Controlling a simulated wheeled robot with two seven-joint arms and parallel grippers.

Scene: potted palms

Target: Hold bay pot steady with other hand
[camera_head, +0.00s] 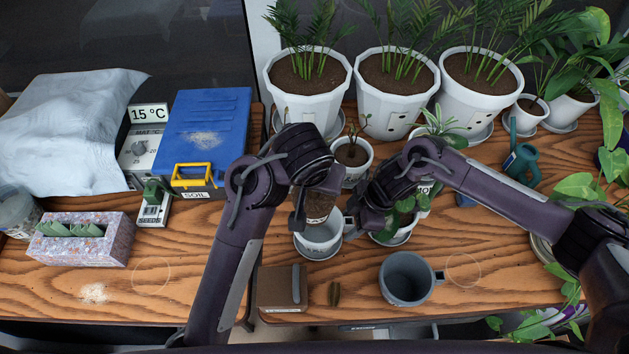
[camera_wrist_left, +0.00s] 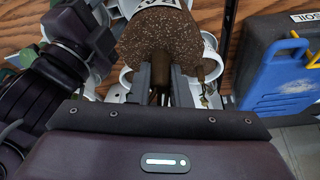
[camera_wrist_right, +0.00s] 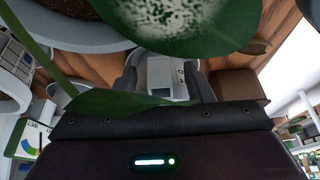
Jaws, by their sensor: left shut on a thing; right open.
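My left gripper (camera_wrist_left: 160,85) is shut on the brown stem of a dark, speckled soil clump (camera_wrist_left: 165,38). In the head view the clump (camera_head: 319,207) is over a small white pot (camera_head: 318,240) on a saucer; whether it touches the pot is unclear. My right gripper (camera_head: 372,222) is open, just right of this pot and beside a leafy plant in another white pot (camera_head: 397,238). In the right wrist view a pale object (camera_wrist_right: 165,72) shows between the open fingers, with large leaves covering part of the view. No bay label is readable.
A grey mug (camera_head: 407,279), a brown box (camera_head: 282,288) and a small dark green object (camera_head: 334,293) are at the front. A blue soil bin (camera_head: 206,130) is at left. Large white palm pots (camera_head: 305,98) line the back. Bare wood shows at front left.

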